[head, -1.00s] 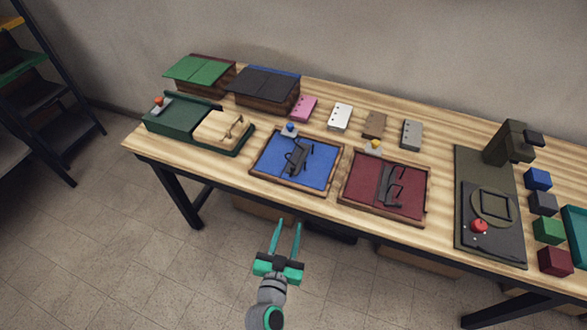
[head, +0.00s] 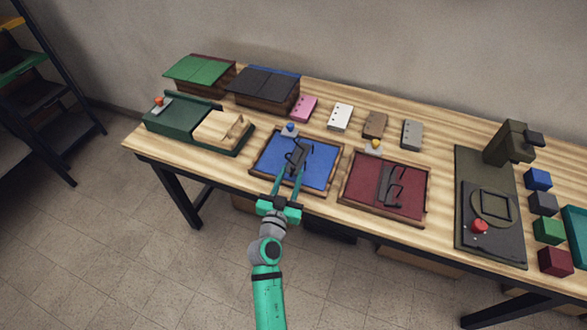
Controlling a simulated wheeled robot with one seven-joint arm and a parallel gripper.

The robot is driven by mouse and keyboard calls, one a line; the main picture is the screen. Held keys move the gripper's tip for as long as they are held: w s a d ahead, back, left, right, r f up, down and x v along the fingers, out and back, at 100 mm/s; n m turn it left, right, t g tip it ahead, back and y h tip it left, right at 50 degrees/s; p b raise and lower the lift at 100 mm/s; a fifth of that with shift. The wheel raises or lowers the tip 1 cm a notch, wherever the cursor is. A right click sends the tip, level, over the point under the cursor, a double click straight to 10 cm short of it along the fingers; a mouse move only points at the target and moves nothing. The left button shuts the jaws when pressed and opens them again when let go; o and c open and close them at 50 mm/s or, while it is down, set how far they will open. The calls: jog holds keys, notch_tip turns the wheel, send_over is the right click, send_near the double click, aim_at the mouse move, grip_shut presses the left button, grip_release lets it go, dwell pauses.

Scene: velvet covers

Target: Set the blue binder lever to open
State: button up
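The blue binder (head: 320,172) lies in a wooden-rimmed tray at the front middle of the table. A dark metal ring mechanism (head: 299,155) stands on it. A small lever with a blue knob (head: 290,127) is at the binder's far edge. My gripper (head: 289,180) is over the front of the blue binder, its two teal fingers spread apart and empty. The fingertips are just in front of the dark mechanism; whether they touch it I cannot tell. The lever's exact setting is too small to tell.
A maroon binder (head: 365,190) with a yellow-knobbed lever (head: 375,146) lies close on the right. A green device (head: 180,115) with a wooden block is on the left. Small punched cards (head: 340,117) lie behind. A dark press (head: 490,225) stands right.

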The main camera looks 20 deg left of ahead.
aim_at(292, 167)
jog(key=shift+w+a, duration=0.15)
jog(key=shift+w, duration=1.45)
grip_shut()
jog(key=shift+a+n, duration=0.15)
jog(key=shift+n, duration=0.25)
grip_release()
jog(key=shift+s, duration=0.1)
jog(key=s, duration=1)
jog(key=shift+s+d, duration=0.3)
jog(key=shift+d, duration=0.1)
